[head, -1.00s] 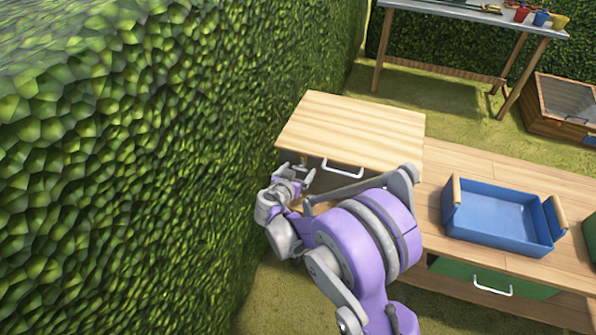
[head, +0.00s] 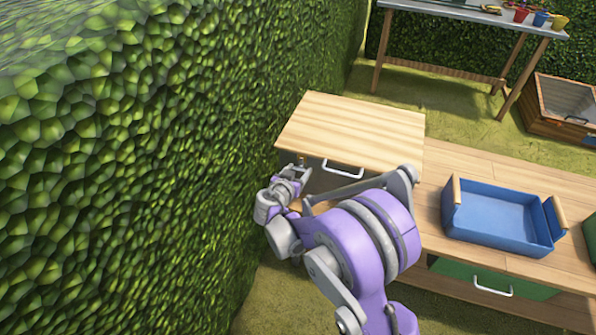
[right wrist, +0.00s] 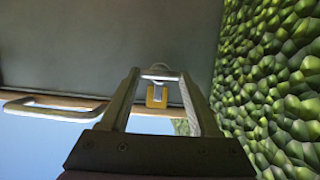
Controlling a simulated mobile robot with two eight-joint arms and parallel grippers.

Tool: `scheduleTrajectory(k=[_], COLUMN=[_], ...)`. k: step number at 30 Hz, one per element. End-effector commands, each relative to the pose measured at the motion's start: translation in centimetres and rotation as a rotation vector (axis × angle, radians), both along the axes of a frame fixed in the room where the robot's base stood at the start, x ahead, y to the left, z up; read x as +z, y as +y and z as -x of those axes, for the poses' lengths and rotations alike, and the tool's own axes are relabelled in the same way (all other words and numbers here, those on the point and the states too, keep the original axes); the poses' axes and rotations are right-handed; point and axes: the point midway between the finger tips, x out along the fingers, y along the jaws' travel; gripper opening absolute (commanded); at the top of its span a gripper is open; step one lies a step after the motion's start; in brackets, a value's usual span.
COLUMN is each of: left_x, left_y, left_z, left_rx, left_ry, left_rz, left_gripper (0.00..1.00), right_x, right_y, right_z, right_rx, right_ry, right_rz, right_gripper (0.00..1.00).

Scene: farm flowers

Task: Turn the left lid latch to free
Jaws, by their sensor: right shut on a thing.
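A box with a pale wooden lid (head: 350,128) and a dark grey front (right wrist: 110,40) stands at the left end of the bench. The left lid latch (right wrist: 157,96), a small yellow plate with a grey lever, sits at the lid's edge, between my fingers in the right wrist view. My right gripper (head: 298,170) is at the left front corner of the box, and it also shows in the right wrist view (right wrist: 161,74). It is shut on the latch's lever; its fingertips partly cover the contact. The latch is too small to make out in the head view. My left gripper is out of view.
A white handle (head: 342,168) projects from the box front beside the latch. A tall hedge (head: 130,170) stands close on the left. A blue tray (head: 498,213) sits on the bench to the right. A table (head: 450,10) stands behind.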

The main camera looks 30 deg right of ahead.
Motion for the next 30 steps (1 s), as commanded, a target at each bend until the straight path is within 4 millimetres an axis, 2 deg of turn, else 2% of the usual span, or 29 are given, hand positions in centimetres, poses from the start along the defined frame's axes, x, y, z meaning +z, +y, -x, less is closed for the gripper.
scheduleTrajectory(k=[11,30], left_x=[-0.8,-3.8], left_y=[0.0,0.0], left_z=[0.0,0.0], left_rx=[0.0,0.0], left_ry=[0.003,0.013], left_rz=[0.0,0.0], left_gripper=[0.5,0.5], right_x=[-0.2,-0.6], right_y=[0.2,0.6], right_z=[-0.3,-0.7], right_rx=[0.001,0.001], right_ry=[0.164,0.626], right_rz=[0.14,0.534], right_gripper=[0.07,0.07])
